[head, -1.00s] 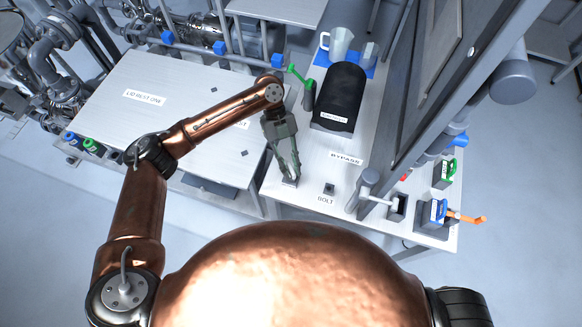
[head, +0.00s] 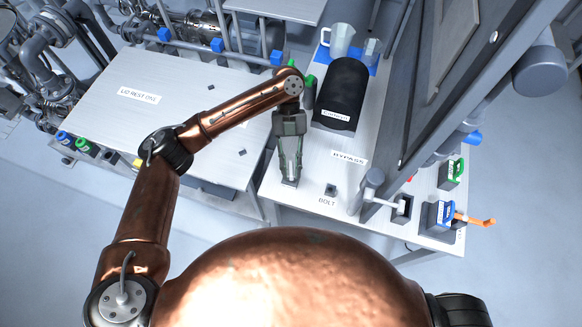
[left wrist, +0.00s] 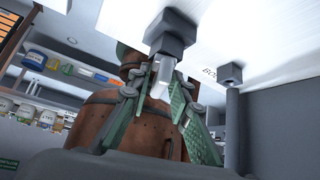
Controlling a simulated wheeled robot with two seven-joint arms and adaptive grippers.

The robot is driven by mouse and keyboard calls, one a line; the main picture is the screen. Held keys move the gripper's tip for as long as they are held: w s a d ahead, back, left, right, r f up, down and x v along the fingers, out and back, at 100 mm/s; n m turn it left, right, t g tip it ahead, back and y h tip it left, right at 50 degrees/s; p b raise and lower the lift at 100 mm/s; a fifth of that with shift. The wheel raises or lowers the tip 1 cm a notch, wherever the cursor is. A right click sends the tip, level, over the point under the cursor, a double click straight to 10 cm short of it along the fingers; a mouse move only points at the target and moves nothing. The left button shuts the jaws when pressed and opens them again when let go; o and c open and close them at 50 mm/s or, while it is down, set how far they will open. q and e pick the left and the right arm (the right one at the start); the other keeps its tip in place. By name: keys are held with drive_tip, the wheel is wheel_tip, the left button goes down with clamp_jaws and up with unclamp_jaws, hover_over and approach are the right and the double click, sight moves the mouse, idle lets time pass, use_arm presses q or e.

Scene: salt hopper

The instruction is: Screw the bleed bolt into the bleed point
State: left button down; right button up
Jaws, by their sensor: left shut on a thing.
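My left gripper (head: 289,170) points down at a small dark block (head: 289,184) near the front left corner of the bench top. In the left wrist view its fingers are closed around a pale metal bolt (left wrist: 162,74). The bolt's far end meets the dark square block (left wrist: 168,38); how deep it sits there I cannot tell. My right gripper is not in view.
A grey panel frame (head: 440,85) rises at right, near a green block (head: 451,173) and a blue block with an orange handle (head: 472,220). A flat table labelled LID REST ONE (head: 165,125) lies left.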

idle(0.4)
use_arm(q)
drive_tip(key=shift+m+y+b, duration=0.3)
drive_tip(key=shift+m, duration=0.2)
drive_tip(key=shift+m+y, duration=0.9)
drive_tip(key=shift+m, duration=0.3)
drive_tip(key=c, duration=1.7)
unclamp_jaws()
